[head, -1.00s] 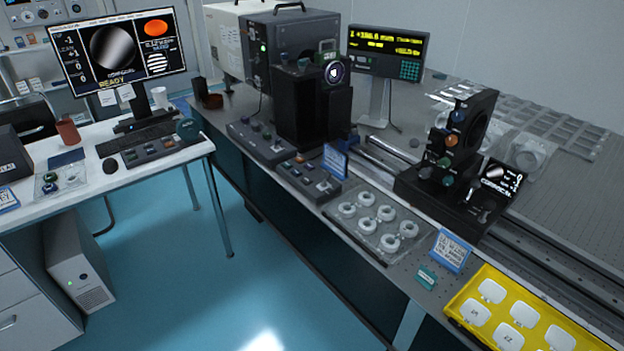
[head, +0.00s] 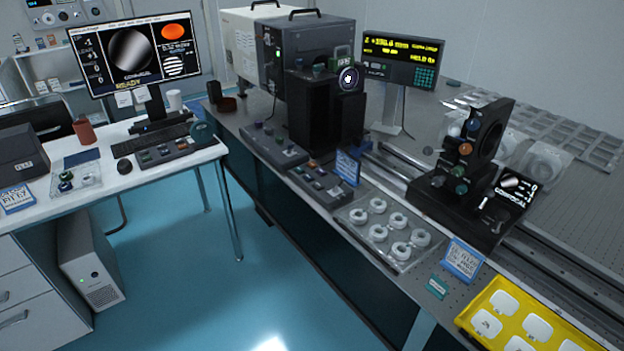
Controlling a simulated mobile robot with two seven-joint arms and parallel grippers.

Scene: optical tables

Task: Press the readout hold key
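The readout (head: 392,68) is a black box with yellow digits on a grey stand at the back of the optical table. Its green keypad (head: 425,78) is at the lower right of its face. The single keys are too small to read, so I cannot tell which is the hold key. A short yellow word at the right of the display looks like "HELD", but it is blurred. Neither of my grippers is in the head view.
The optical table (head: 455,98) carries a tall black instrument (head: 312,115), a black rail-mounted stage (head: 462,190), a clear tray of white rings (head: 385,232) and a yellow tray (head: 470,317). Control boxes line its front edge. A monitor (head: 135,55) stands on the left desk. The blue floor between is clear.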

